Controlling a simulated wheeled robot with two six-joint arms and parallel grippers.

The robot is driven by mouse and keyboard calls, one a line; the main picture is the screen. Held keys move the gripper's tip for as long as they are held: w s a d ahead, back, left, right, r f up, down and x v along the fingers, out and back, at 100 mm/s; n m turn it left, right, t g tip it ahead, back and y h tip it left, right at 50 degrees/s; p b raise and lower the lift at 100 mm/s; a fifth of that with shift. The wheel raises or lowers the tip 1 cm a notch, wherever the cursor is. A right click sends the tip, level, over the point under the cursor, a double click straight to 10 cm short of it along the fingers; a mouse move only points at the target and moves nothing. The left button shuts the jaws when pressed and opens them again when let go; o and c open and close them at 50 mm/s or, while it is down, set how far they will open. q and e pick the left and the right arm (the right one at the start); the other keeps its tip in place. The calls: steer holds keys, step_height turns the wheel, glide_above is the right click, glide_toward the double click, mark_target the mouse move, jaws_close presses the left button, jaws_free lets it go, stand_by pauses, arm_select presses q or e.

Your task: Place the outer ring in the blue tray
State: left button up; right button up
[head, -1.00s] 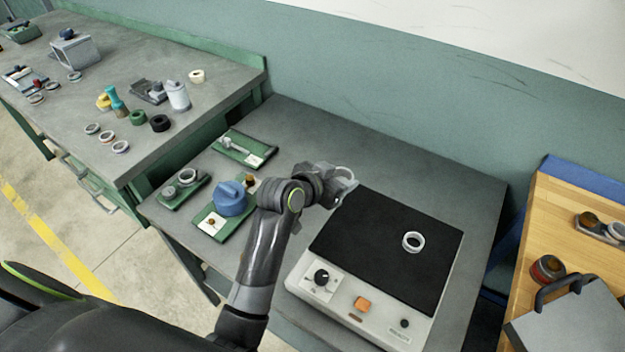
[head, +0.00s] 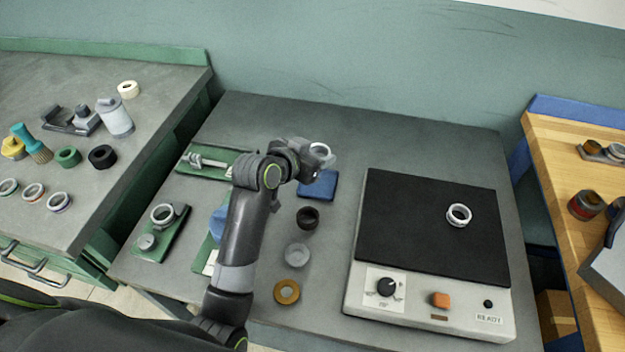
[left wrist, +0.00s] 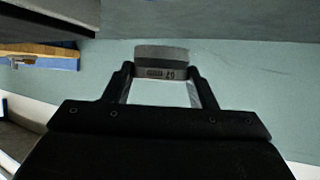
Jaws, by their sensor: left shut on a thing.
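My left gripper (head: 312,168) is shut on a pale metal ring (head: 321,152), held up above the grey table. The ring also shows in the left wrist view (left wrist: 161,62), gripped between the fingertips (left wrist: 160,80), with small markings on its side. The blue tray (head: 320,188) lies on the table behind and below the gripper, partly hidden by it. I cannot tell the ring's height above it. My right gripper is not in view.
Green trays (head: 168,240) with parts lie left of the arm. The table behind the grinder is clear.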

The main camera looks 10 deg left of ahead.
arm_select(q)
glide_above(315, 187)
step_height(315, 187, down, 4)
steer(key=shift+f, duration=2.05)
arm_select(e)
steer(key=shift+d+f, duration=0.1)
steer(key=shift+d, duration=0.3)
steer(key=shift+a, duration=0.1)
arm_select(q)
steer(key=o, duration=1.1)
steer(key=shift+f, duration=0.15)
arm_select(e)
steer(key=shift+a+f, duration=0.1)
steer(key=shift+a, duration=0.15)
